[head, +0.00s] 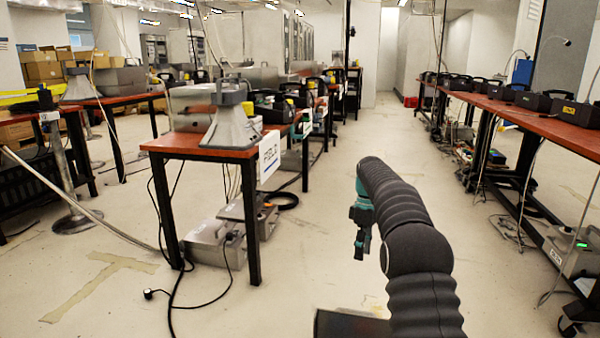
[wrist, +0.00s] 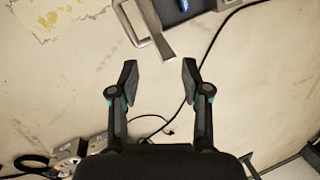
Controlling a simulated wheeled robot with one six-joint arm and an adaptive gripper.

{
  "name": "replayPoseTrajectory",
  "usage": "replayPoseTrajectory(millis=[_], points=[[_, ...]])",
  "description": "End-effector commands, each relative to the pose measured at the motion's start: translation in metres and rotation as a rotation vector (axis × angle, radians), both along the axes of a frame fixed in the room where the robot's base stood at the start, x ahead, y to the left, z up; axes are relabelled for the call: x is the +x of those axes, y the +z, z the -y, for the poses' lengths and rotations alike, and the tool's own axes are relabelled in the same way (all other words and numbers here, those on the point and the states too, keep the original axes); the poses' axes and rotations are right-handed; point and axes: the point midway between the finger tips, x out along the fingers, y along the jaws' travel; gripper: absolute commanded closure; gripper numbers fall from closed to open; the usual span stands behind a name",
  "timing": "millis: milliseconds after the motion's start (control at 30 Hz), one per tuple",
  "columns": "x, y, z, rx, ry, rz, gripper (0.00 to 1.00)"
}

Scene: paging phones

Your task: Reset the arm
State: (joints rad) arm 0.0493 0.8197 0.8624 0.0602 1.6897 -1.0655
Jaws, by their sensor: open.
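My gripper (wrist: 160,82) is open and empty in the wrist view, its two dark fingers apart with bare pale floor between them. In the head view my gripper (head: 361,240) hangs down from the end of my dark ribbed arm, over the open floor of the aisle. It is to the right of the nearest table and touches nothing that I can see. My arm rises from the bottom of the picture and bends over at its top.
A red-brown table (head: 210,146) with grey horn-shaped devices stands left of the aisle. A long table (head: 530,118) with several black phones runs along the right. Grey boxes (head: 213,243) and black cables lie on the floor at left. The aisle floor ahead (head: 350,130) is clear.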

Motion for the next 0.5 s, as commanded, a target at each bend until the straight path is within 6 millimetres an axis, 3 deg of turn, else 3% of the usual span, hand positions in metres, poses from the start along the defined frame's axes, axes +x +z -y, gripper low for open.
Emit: replayPoseTrajectory(millis=[33,200,500], points=[[-0.007,0.017,-0.001,-0.007,-0.021,0.017,0.53],[-0.031,0.056,-0.004,-0.030,-0.105,0.069,0.53],[-0.083,0.113,-0.009,-0.059,-0.253,0.162,0.53]])
